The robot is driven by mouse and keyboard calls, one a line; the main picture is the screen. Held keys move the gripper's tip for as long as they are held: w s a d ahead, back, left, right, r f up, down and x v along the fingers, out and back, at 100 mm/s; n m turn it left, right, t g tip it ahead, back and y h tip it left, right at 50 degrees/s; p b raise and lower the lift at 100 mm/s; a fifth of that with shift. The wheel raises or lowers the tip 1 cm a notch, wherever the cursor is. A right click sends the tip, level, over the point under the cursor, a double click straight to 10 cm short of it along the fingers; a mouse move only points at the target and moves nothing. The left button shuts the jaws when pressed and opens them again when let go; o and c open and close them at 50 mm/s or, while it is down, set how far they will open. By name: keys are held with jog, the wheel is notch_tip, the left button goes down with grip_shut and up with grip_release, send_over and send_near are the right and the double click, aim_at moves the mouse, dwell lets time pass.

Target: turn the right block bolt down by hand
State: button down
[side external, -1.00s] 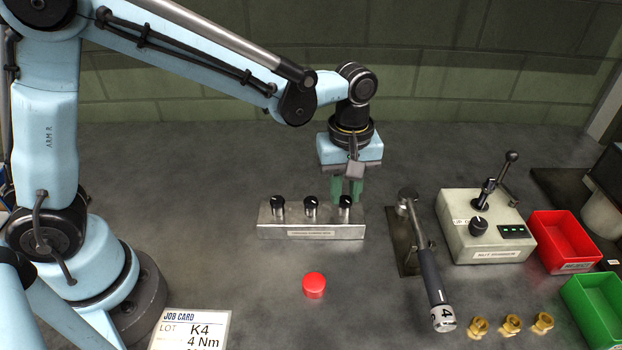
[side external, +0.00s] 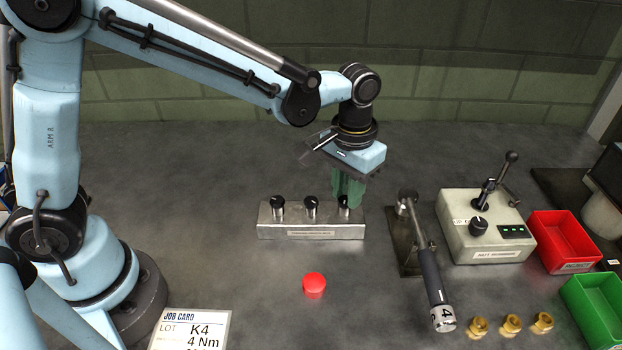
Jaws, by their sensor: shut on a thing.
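The metal block (side external: 272,231) stands on the bench with three black-headed bolts in a row. The left bolt (side external: 278,208) and the middle bolt (side external: 310,207) stand upright and free. The right bolt (side external: 344,212) is partly hidden by the green fingers of my gripper (side external: 347,192). My gripper points down over the right end of the block and is shut on the right bolt's head. The exact contact between fingers and head is hard to see.
A torque wrench (side external: 429,275) lies on a dark stand right of the block. Beyond are a control box (side external: 487,228), a red bin (side external: 566,240), a green bin (side external: 594,308) and brass fittings (side external: 511,324).

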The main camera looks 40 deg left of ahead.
jog(key=m, duration=0.5)
jog(key=shift+d+m, duration=0.15)
jog(key=shift+m, duration=0.15)
jog(key=m, duration=0.4)
jog(key=shift+s+m, duration=0.1)
jog(key=shift+m, duration=0.2)
jog(key=m, duration=0.5)
jog(key=shift+s+d, duration=0.1)
jog(key=shift+s+m, duration=0.1)
jog(key=shift+m, duration=2.4)
jog(key=c, duration=0.9)
grip_release()
jog(key=shift+r, duration=0.15)
notch_tip(320, 180, up, 12)
jog(key=shift+f, duration=0.1)
